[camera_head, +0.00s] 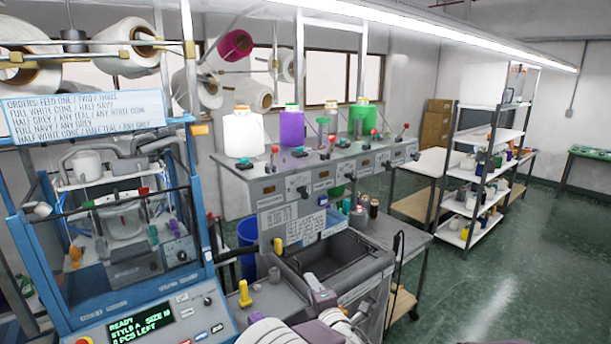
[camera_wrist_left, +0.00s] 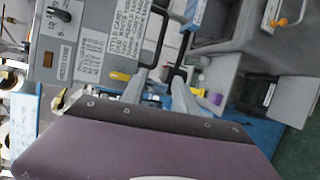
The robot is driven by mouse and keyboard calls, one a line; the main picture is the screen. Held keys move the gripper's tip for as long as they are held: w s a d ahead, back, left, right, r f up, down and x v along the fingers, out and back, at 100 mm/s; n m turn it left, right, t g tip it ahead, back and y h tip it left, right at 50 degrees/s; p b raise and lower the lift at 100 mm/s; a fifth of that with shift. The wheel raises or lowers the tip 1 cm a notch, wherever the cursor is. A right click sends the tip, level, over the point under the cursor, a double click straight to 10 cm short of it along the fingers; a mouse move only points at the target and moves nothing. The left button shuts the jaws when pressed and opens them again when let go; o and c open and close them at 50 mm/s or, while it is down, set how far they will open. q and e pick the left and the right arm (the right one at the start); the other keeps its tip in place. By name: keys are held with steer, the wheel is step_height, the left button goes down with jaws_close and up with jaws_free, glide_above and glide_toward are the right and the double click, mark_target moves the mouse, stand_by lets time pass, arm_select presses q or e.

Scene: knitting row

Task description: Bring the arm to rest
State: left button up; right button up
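My left gripper (camera_head: 309,277) is in the lower middle of the head view, at the end of my white and purple arm, in front of the grey open bin (camera_head: 345,250). In the left wrist view, the two grey fingers of my left gripper (camera_wrist_left: 160,74) stand apart with nothing seen between them. Its purple-grey body fills the lower part of that view. I cannot tell the gap between the gripper and the bin's edge. My right gripper is not in view.
A blue-framed machine (camera_head: 110,230) with a lit display (camera_head: 140,325) stands at left. A grey bench (camera_head: 330,165) behind carries white, purple and green containers. A shelf rack (camera_head: 480,175) stands at right. The green floor (camera_head: 510,265) at right is clear.

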arm_select(q)
steer(key=w+a+n+g+y+b, duration=0.25)
steer(key=a+n+y+b, duration=0.2)
steer(key=a, duration=1.05)
steer(key=s+a+f+n+g+b, duration=0.75)
steer(key=s+a+f+n, duration=0.55)
steer(key=s+a, duration=0.3)
steer(key=s+f+n+g+h+b, duration=0.2)
steer(key=s+f+n+g+h, duration=0.2)
steer(key=s+f+n, duration=0.65)
steer(key=s+d+f+n+h, duration=0.1)
steer(key=d+n, duration=0.4)
steer(key=n, duration=0.6)
steer(key=s+d+f+n+h, duration=0.1)
steer(key=s+d+n+h, duration=0.2)
steer(key=n, duration=0.7)
steer(key=d+h, duration=0.1)
steer(key=d, duration=0.1)
steer(key=shift+s+d+f+n, duration=0.15)
steer(key=shift+s+d+n, duration=0.2)
steer(key=shift+d+n, duration=0.05)
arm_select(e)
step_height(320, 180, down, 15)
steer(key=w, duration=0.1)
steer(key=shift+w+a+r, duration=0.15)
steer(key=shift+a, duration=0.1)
